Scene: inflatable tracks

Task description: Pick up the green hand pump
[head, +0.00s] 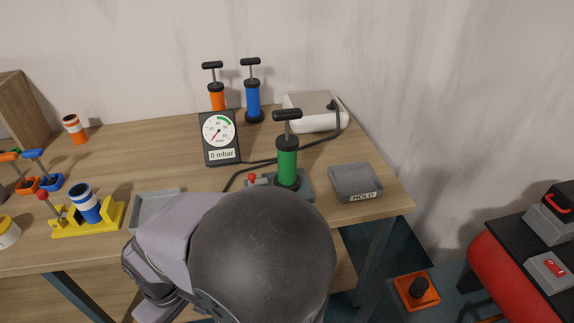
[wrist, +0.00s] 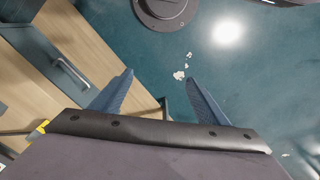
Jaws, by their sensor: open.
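The green hand pump (head: 287,161) stands upright in the head view, with a black T-handle on top. It is on a grey base with a small red knob, near the table's right end. My gripper (wrist: 162,92) shows in the wrist view with its two blue fingers spread apart and nothing between them. The fingers point over the teal floor and a wooden surface beside it. The pump is not in the wrist view. In the head view my arm covers the table front below the pump, and the fingers are hidden.
An orange pump (head: 217,96) and a blue pump (head: 253,97) stand behind. A pressure gauge (head: 220,138) stands left of the green pump, with a hose nearby. A grey HOLD tray (head: 356,182) lies to its right. A white box (head: 313,113) is behind. Another tray (head: 157,209) lies left.

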